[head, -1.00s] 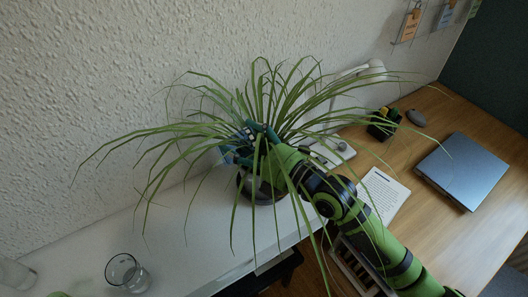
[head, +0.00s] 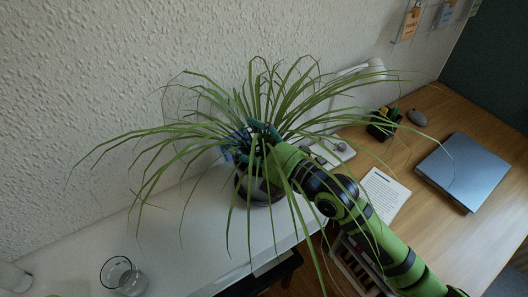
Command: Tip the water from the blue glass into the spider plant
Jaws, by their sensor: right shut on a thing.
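The spider plant (head: 262,100) stands in a dark round pot (head: 258,190) on the white surface by the wall. Its long leaves spread widely and partly cover my right gripper. My right gripper (head: 246,140) is over the pot, among the leaves, shut on the blue glass (head: 233,147). Only bits of the glass show between leaves and fingers. It looks tilted, but its exact angle and any water are hidden. My left gripper is out of view.
A clear glass (head: 123,276) stands at the front left of the white surface (head: 190,240), with another clear vessel (head: 14,278) in the corner.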

